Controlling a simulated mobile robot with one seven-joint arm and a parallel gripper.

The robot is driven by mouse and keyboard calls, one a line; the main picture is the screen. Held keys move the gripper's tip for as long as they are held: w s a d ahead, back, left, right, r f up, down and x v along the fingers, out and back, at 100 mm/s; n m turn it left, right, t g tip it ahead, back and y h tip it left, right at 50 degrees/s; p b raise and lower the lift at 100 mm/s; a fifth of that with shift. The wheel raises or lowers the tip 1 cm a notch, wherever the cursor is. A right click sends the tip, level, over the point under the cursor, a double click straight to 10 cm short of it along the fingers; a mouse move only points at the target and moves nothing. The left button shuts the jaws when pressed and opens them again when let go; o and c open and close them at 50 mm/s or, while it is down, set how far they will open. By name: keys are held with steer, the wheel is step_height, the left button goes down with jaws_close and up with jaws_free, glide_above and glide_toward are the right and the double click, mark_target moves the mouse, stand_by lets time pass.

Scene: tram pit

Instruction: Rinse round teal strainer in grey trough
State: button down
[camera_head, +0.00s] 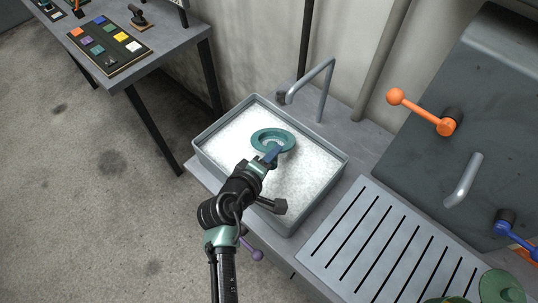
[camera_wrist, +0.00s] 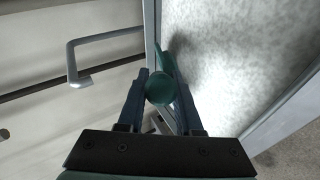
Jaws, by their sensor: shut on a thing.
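The round teal strainer (camera_head: 265,135) is a wide-rimmed ring, over the back half of the grey trough (camera_head: 347,160). The trough holds white, speckled contents (camera_head: 235,135), which fill most of its opening. My gripper (camera_head: 271,153) reaches in from the front and is shut on the near side of the strainer. In the wrist view, the fingers (camera_wrist: 160,95) close on a round teal end (camera_wrist: 160,88), with the strainer's thin edge (camera_wrist: 163,60) beyond. I cannot tell whether the strainer touches the white surface.
A grey tap (camera_head: 322,88) arches behind the trough. A slotted draining board (camera_head: 375,225) lies to the right, below a dark panel with an orange lever (camera_head: 420,112) and a blue lever (camera_head: 515,237). A table with coloured buttons (camera_head: 108,45) stands at the upper left.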

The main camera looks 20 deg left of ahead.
steer(key=shift+w+a+r+p, duration=0.15)
steer(key=shift+w+r+p, duration=0.3)
steer(key=shift+r+p, duration=0.5)
steer(key=shift+w+a+r+p, duration=0.15)
steer(key=shift+w+r+p, duration=0.4)
steer(key=shift+r, duration=0.7)
steer(key=shift+w+a+r+p, duration=0.15)
steer(key=shift+w+r+p, duration=0.2)
steer(key=shift+r+p, duration=0.6)
steer(key=shift+r, duration=0.25)
step_height(320, 180, up, 5)
steer(key=p, duration=0.4)
steer(key=shift+f, duration=0.1)
